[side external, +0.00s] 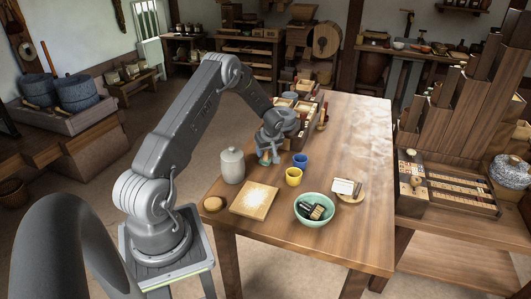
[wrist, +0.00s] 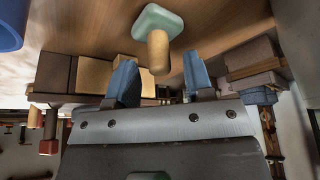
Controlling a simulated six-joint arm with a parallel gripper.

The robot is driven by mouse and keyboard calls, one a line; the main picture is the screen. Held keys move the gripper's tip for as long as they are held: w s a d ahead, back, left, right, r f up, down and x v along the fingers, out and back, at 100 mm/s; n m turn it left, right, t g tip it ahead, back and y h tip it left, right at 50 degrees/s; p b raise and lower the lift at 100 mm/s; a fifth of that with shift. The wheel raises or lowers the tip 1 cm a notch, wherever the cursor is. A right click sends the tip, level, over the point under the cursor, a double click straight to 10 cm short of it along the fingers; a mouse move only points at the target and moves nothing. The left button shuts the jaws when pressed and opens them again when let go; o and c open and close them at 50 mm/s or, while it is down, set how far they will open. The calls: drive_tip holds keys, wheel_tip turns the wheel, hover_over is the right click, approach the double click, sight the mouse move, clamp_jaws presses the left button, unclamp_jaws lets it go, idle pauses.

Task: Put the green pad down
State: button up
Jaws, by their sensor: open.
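The green pad (wrist: 150,20) has a pale wooden handle (wrist: 158,50). In the wrist view it lies against the wooden table top, with the handle pointing toward my gripper. In the side view the green pad (side external: 264,162) is on the table just below my gripper (side external: 268,150). My gripper (wrist: 160,78) is open, with its two blue fingertips apart, one to each side of the handle's end. A gap shows between the handle and each finger. The side view is too small to show the fingers clearly.
A grey lidded jar (side external: 232,166) stands close left of the pad. A blue cup (side external: 300,160) and a yellow cup (side external: 293,177) stand to the right. A wooden board (side external: 254,201) and a green bowl (side external: 314,222) are nearer. A box rack (side external: 307,118) stands behind.

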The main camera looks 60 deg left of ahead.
drive_tip(key=d+r+m+t, duration=0.1)
drive_tip(key=d+r+m, duration=0.1)
drive_tip(key=d+r, duration=0.55)
drive_tip(key=d+r+m, duration=0.1)
drive_tip(key=d+r, duration=0.4)
drive_tip(key=r, duration=0.6)
drive_tip(key=s+d+r+m+t+h, duration=0.15)
drive_tip(key=s+d+r+m, duration=0.3)
drive_tip(key=d+r, duration=0.6)
drive_tip(key=s+d+r+m+t+h, duration=0.2)
drive_tip(key=s+d+m, duration=0.8)
drive_tip(key=s+d, duration=0.6)
drive_tip(key=shift+s+d+t+h, duration=0.3)
drive_tip(key=shift+d+t+h, duration=0.2)
drive_tip(key=shift+d, duration=0.35)
drive_tip(key=shift+m, duration=0.25)
